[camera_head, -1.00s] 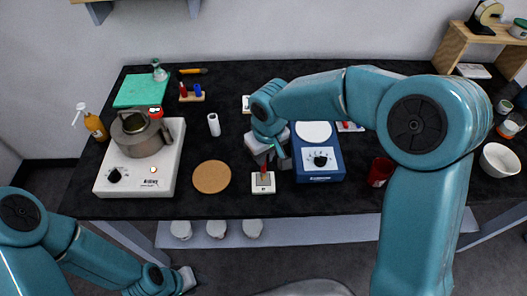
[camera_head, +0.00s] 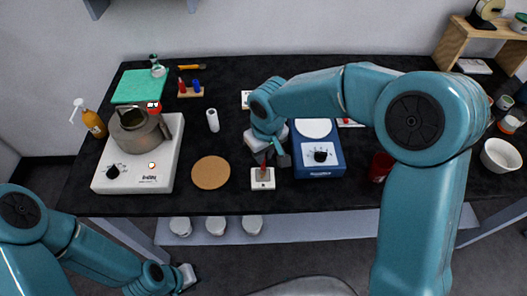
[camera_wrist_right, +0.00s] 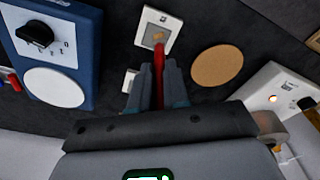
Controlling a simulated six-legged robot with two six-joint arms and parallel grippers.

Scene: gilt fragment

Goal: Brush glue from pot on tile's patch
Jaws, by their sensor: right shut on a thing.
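My right gripper (camera_wrist_right: 157,85) is shut on a red-handled brush (camera_wrist_right: 158,68). The white square tile (camera_wrist_right: 158,14) lies near the table's front edge, and in the head view the tile (camera_head: 258,185) is just in front of my right gripper (camera_head: 274,160). I cannot make out the glue pot for certain. My left gripper (camera_head: 187,277) hangs low at the left, in front of the table; its fingers are too small to read.
A blue device with a white plate (camera_head: 320,158) stands close right of my right gripper. A round cork mat (camera_head: 211,173) lies left of the tile. A hotplate (camera_head: 161,175) with a grey kettle (camera_head: 138,132) stands farther left. A dark red cup (camera_head: 380,167) is at right.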

